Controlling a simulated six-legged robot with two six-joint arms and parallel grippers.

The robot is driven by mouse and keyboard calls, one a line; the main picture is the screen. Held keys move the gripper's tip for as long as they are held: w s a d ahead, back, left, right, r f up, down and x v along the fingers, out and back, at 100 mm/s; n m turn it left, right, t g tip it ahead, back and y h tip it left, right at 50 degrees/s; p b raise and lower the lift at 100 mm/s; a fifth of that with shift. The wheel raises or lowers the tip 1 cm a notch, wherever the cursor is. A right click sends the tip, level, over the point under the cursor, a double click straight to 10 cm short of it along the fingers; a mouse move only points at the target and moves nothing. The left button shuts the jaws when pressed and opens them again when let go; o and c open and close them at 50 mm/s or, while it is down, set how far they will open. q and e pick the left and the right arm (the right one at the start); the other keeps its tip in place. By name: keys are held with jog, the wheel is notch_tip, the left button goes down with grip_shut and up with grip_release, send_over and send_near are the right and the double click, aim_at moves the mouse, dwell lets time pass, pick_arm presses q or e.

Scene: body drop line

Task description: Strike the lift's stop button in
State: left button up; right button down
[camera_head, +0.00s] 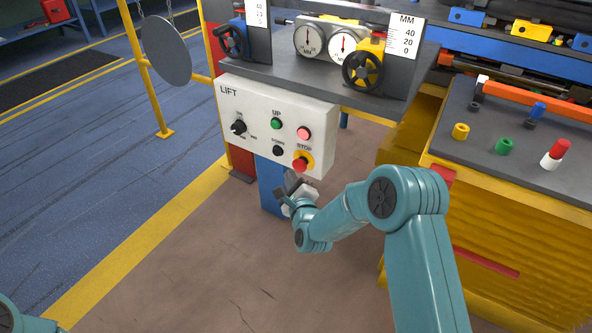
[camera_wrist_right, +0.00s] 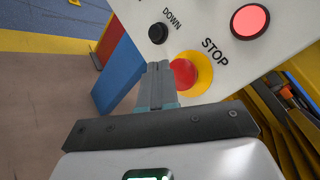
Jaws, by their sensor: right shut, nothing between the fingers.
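The lift panel (camera_head: 262,128) is a white box below the grey shelf. Its red stop button (camera_head: 300,164) on a yellow ring sits at the lower right, under the word STOP. In the right wrist view the stop button (camera_wrist_right: 184,74) is just right of the fingertips and partly covered by them. My right gripper (camera_head: 287,182) is shut and empty, just below the button in the head view. Its closed fingers (camera_wrist_right: 159,68) point at the panel; I cannot tell whether they touch the button. My left gripper is out of view; only a bit of my left arm shows at the lower left.
Dial gauges (camera_head: 325,42) stand above. A yellow bench (camera_head: 500,220) is to the right.

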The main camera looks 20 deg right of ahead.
jog(key=shift+s+a, duration=0.1)
jog(key=shift+a, duration=0.05)
jog(key=s+a, duration=0.1)
jog(key=a, duration=0.1)
jog(key=s+a+b, duration=0.1)
jog(key=s+a, duration=0.1)
dwell(0.5)
dwell(0.4)
